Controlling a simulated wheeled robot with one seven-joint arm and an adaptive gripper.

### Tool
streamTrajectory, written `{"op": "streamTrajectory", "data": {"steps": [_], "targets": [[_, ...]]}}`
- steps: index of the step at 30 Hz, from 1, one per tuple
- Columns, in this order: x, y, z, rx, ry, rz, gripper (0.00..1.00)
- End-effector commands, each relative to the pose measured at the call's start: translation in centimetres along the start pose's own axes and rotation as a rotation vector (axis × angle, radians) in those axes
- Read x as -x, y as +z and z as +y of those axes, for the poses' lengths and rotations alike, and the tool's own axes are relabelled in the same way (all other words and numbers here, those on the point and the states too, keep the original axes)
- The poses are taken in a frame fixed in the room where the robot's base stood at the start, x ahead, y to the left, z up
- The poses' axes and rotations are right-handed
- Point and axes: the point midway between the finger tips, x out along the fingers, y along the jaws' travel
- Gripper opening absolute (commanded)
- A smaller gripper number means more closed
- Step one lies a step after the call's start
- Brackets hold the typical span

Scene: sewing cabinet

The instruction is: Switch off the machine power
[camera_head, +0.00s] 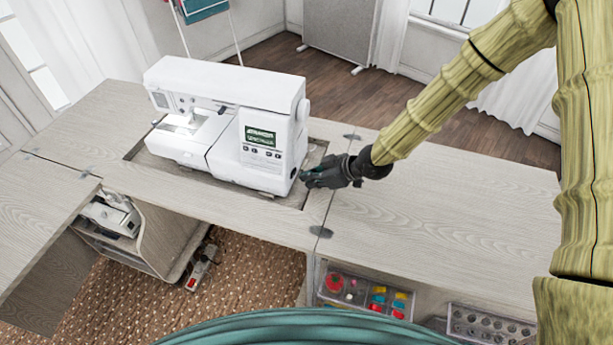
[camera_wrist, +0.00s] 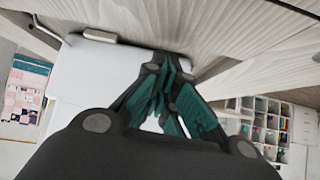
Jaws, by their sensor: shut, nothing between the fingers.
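The white sewing machine (camera_head: 232,122) sits in the recess of the wooden cabinet top, with a green-lit screen (camera_head: 261,137) on its front. My gripper (camera_head: 306,178) is shut and empty at the lower right end of the machine, by a small dark spot on that end. I cannot tell whether the fingertips touch the machine. The power switch cannot be made out clearly and may be hidden by the fingers. In the wrist view, the shut fingers (camera_wrist: 168,75) point toward a white surface, which seems to be the machine's side.
The wooden cabinet top (camera_head: 430,200) is clear to the right. A clear drawer of colored sewing supplies (camera_head: 365,292) and a bobbin tray (camera_head: 488,326) are below. A foot pedal (camera_head: 201,268) lies on the brown rug. The recess edge runs close under my gripper.

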Motion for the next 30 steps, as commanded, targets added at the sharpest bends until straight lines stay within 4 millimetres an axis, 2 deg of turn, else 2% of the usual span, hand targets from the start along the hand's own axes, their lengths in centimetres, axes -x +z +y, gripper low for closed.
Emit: {"op": "streamTrajectory", "data": {"steps": [5,21,30], "targets": [[1.9,1.3,0.1,0.001,-0.005,0.001,0.0],[9.2,1.4,0.2,0.003,-0.002,0.002,0.0],[11.3,1.4,0.2,0.003,-0.003,0.001,0.0]]}}
